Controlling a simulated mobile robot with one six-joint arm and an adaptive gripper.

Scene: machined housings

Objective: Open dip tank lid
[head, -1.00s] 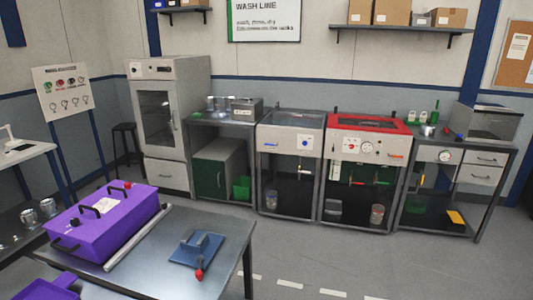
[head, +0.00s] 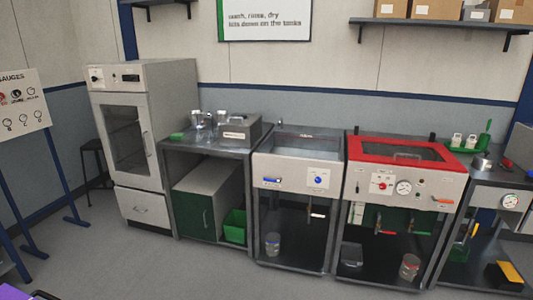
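The red-rimmed tank (head: 420,184) stands right of centre against the wall in the head view, with a gauge, a red knob and an orange-red handle on its pale front panel. It looks like the dip tank. Its lid (head: 372,149) has a red frame, a dark window and a grey handle (head: 407,156), and lies flat and shut on the tank. My gripper is not in view, so its state and its place relative to the lid are hidden.
A grey-rimmed tank (head: 296,174) with blue controls stands left of the red one. A bench (head: 170,149), then a tall oven-like cabinet (head: 155,190), stand further left. A side bench (head: 491,176) stands right. The floor (head: 200,270) in front is clear.

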